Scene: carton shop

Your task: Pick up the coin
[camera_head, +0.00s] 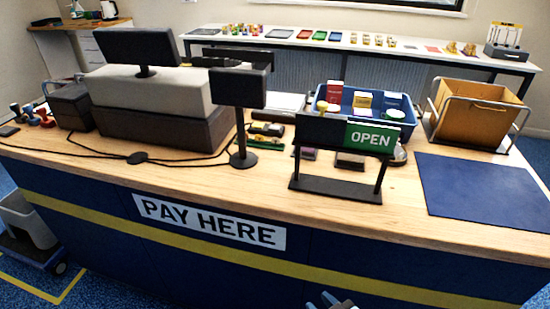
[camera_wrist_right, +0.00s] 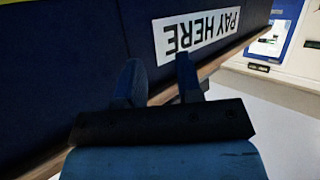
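I cannot make out a coin in either view. My right gripper (camera_head: 321,300) shows at the bottom edge of the head view, in front of the counter's blue front and below the worktop. In the right wrist view, the same gripper (camera_wrist_right: 158,68) has its two blue fingers apart with nothing between them. The counter front with the upside-down PAY HERE sign (camera_wrist_right: 196,36) lies behind the fingers there. My left gripper is not in view.
On the wooden counter (camera_head: 90,160) stand a till (camera_head: 150,110), a card display (camera_head: 238,92), an OPEN sign stand (camera_head: 335,188), a blue tray (camera_head: 408,128) of goods and a brown bin (camera_head: 475,110). A blue mat (camera_head: 485,190) lies bare at right. The counter's front strip is mostly clear.

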